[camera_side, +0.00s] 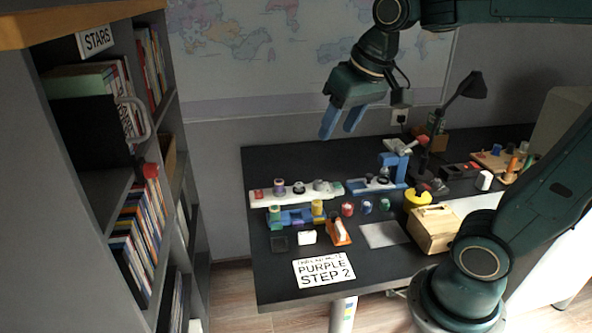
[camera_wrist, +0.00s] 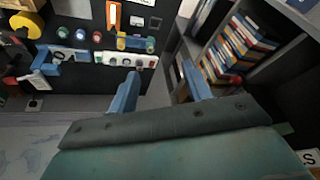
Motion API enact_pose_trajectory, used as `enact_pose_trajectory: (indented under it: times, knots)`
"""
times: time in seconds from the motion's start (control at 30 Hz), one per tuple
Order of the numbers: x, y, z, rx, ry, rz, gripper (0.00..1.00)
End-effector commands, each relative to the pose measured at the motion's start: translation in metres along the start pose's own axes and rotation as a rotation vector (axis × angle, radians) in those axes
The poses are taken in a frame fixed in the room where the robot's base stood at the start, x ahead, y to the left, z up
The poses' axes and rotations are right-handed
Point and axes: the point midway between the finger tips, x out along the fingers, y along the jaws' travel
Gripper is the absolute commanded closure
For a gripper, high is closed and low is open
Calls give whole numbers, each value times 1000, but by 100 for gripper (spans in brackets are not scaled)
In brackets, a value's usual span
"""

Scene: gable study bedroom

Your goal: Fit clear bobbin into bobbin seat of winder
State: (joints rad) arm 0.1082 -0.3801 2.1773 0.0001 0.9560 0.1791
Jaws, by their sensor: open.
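My gripper (camera_side: 339,131) hangs high above the back left of the desk, its two blue fingers apart with nothing between them. The fingers also show in the wrist view (camera_wrist: 160,78). A long white bar (camera_side: 263,201) with several small spool-like parts on it lies on the desk below, and it shows in the wrist view (camera_wrist: 120,59). A blue-and-white device with an arch (camera_side: 396,165) stands to its right; it may be the winder. Several small colored spools lie in front, including a red one (camera_side: 348,209). I cannot tell which is the clear bobbin, nor make out the bobbin seat.
A wooden box (camera_side: 433,231) and yellow roll (camera_side: 417,197) stand toward the right. A black lamp (camera_side: 470,86) rises behind. A bookshelf (camera_side: 110,170) stands left, across a gap.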

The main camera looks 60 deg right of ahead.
Motion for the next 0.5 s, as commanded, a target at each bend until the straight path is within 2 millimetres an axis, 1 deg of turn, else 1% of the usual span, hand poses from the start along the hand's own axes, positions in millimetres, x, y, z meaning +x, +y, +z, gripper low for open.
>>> enact_pose_trajectory:
  times: [0.03,0.1,0.3,0.4,0.5]
  knots:
    - [-4,-1,14,-32,14,-8,51]
    - [-6,-2,31,-76,29,-17,51]
    - [-6,-2,77,-190,69,-40,51]
    - [-5,-1,93,-232,84,-48,51]
    - [-3,0,104,-260,94,-53,51]
